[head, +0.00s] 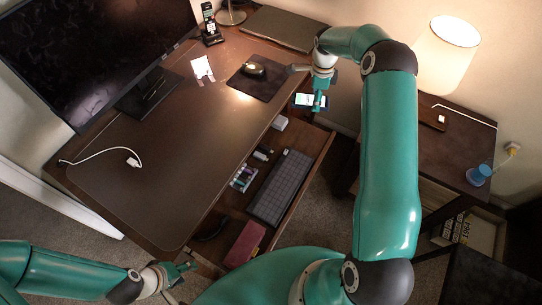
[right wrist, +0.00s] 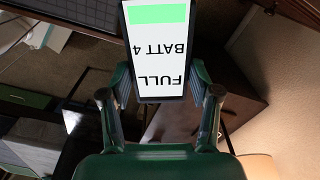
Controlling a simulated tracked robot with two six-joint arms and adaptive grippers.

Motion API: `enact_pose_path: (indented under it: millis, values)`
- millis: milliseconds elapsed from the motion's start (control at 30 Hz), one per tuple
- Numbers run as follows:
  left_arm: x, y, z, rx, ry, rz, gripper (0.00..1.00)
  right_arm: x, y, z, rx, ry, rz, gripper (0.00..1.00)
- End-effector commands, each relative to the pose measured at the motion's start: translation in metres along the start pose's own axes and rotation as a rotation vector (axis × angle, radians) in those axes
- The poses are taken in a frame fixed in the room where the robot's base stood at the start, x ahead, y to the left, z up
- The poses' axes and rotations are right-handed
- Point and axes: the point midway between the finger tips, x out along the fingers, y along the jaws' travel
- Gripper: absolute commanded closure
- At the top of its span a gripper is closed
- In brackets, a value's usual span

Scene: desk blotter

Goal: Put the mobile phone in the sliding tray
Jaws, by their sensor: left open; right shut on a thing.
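The mobile phone (head: 308,100) is held in my right gripper (head: 318,101), off the desk's right edge near the far end of the sliding tray. In the right wrist view the phone (right wrist: 158,45) stands between the two fingers, its lit screen showing a green bar and upside-down text reading FULL and BATT 4. The sliding tray (head: 300,138) is pulled out under the desk's right side. My left gripper (head: 182,270) is open and empty by the desk's near corner.
On the desk are a monitor (head: 95,45), a mouse (head: 254,69) on a dark mat, a white cable (head: 105,152) and a cordless handset (head: 210,25). A side table (head: 430,150) with a lit lamp (head: 448,55) stands at the right. The tray's strip beyond the keyboard looks bare.

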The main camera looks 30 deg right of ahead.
Motion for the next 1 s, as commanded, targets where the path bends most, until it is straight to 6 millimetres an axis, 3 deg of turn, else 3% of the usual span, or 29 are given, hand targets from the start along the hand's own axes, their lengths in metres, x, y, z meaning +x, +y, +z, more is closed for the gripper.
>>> enact_pose_path:
  millis: [167, 500, 700, 1000]
  values:
    - [0.002, -0.001, 0.000, 0.000, 0.000, 0.000, 0.53, 0.015, 0.000, 0.001, 0.004, 0.001, 0.002, 0.79]
    - [0.030, -0.011, 0.000, 0.000, 0.000, 0.000, 0.53, 0.104, 0.001, 0.002, -0.001, 0.001, 0.003, 0.79]
    - [0.041, -0.015, 0.000, 0.000, 0.000, 0.000, 0.53, 0.145, 0.000, 0.003, -0.003, 0.000, 0.000, 0.79]
    - [0.047, -0.017, 0.000, 0.000, 0.000, 0.000, 0.53, 0.167, -0.001, 0.004, -0.005, 0.001, 0.000, 0.79]
